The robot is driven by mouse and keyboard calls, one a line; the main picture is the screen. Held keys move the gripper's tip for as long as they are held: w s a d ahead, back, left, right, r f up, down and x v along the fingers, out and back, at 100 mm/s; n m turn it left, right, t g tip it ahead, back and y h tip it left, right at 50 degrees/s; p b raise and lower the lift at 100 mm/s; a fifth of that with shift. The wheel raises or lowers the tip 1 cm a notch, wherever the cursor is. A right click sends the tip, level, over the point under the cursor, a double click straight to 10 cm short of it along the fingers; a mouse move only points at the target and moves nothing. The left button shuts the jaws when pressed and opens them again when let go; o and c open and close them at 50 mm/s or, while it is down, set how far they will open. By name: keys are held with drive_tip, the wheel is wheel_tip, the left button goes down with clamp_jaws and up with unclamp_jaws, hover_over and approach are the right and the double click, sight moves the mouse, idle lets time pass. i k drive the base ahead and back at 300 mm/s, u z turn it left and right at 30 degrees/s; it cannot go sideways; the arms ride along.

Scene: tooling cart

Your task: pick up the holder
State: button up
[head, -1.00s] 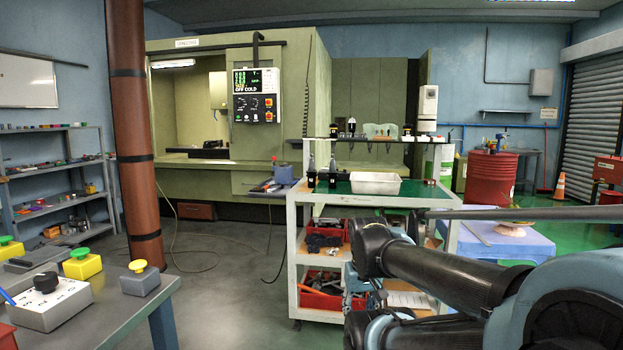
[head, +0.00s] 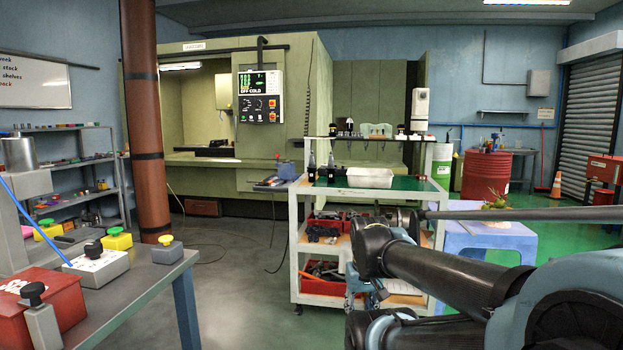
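The tooling cart (head: 297,250) is white with a green top and stands right of centre. Two dark upright tool holders (head: 311,168) (head: 331,172) stand at the left of its top. More small holders (head: 349,128) sit along the raised rack (head: 375,139) at the back of the cart. I cannot tell which one is the task's holder. My arm crosses the lower right and hides part of the cart's right side. My gripper is not visible, so its state does not show.
A white tray (head: 369,178) lies on the cart top. A grey bench (head: 150,285) with a red box (head: 40,308) and button boxes (head: 167,251) is close at the left. A blue table (head: 490,240) stands at right. Clear floor (head: 245,290) lies between bench and cart.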

sight(312, 170)
drive_tip(key=k, duration=0.8)
drive_tip(key=z, duration=0.45)
drive_tip(key=i, duration=0.7)
drive_tip(key=z, duration=0.6)
drive_tip(key=i, duration=1.15)
drive_tip(key=u, duration=0.4)
drive_tip(key=i, duration=0.55)
drive_tip(key=u, duration=0.3)
